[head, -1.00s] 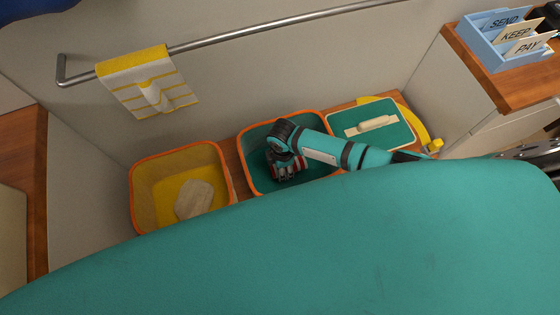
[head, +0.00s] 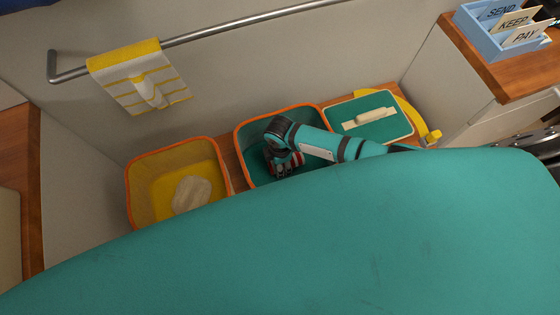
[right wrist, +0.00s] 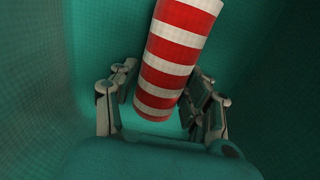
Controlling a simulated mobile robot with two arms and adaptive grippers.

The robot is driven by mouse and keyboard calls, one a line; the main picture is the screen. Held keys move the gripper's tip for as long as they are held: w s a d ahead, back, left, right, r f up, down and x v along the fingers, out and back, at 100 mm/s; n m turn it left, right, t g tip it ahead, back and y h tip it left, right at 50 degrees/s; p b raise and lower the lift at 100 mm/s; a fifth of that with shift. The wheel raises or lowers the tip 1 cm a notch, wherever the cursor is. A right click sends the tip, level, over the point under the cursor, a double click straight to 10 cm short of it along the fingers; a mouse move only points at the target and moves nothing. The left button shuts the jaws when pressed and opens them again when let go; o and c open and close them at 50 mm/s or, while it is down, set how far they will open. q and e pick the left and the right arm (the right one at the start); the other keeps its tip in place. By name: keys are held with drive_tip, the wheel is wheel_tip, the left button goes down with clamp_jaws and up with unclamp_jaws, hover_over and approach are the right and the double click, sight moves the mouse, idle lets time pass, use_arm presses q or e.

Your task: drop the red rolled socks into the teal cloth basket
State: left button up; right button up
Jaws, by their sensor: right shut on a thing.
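The teal cloth basket (head: 250,150) with an orange rim stands on the wooden shelf in the head view. My right gripper (head: 286,170) reaches down inside it. In the right wrist view my right gripper (right wrist: 162,108) is shut on the red rolled socks (right wrist: 172,62), a roll with red and white stripes. Teal cloth walls (right wrist: 265,90) surround it there. In the head view the socks are mostly hidden by the gripper. I cannot tell whether they touch the basket floor. My left gripper does not show.
A yellow basket (head: 145,190) with a pale lump (head: 191,194) in it stands to the left. A teal board with a cream handle (head: 369,119) lies to the right. A towel (head: 140,78) hangs on a metal rail (head: 250,22). A large teal surface fills the foreground.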

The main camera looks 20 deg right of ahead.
drive_tip(key=o, duration=1.2)
drive_tip(key=shift+f, duration=0.1)
wheel_tip(320, 180, up, 12)
drive_tip(key=shift+r, duration=0.1)
